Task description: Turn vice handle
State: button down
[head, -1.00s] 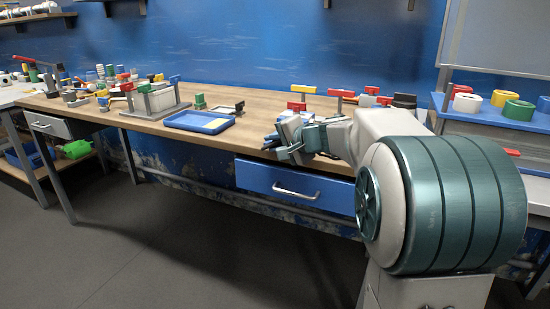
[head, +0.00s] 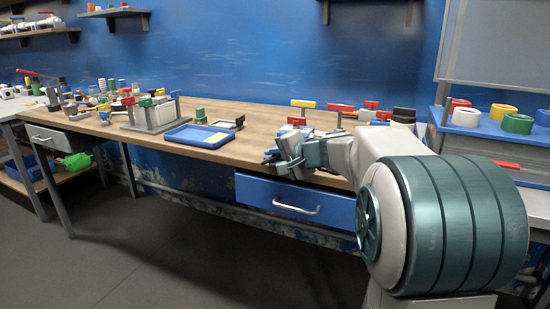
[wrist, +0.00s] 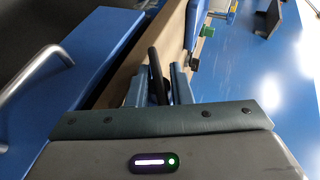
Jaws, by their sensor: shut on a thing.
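In the wrist view, a dark, thin bar (wrist: 155,66) stands between the two blue-grey fingers of my gripper (wrist: 160,86). I take this bar to be the vice handle. My gripper is shut on it. In the head view, my gripper (head: 280,155) is at the front edge of the wooden bench, just above the blue drawer. There the bar and the vice body are hidden or too small to make out.
The bench top (head: 255,127) holds a blue tray (head: 190,136) and a grey rack (head: 152,118). Red-topped and yellow-topped valves stand behind my gripper. The blue drawer (head: 270,192) with a metal handle juts below the bench. The grey floor in front is clear.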

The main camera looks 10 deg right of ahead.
jog(key=shift+f, duration=0.2)
jog(key=c, duration=1.8)
grip_release()
jog(key=shift+s+r, duration=0.1)
jog(key=shift+s+d+r, duration=0.15)
jog(key=shift+s+r, duration=0.25)
jog(key=shift+r, duration=0.05)
jog(key=s+d+r+p, duration=0.4)
jog(key=s+d+r, duration=0.1)
jog(key=s+r, duration=0.4)
jog(key=shift+s, duration=0.6)
jog(key=shift+b, duration=0.3)
jog(key=shift+r, duration=0.1)
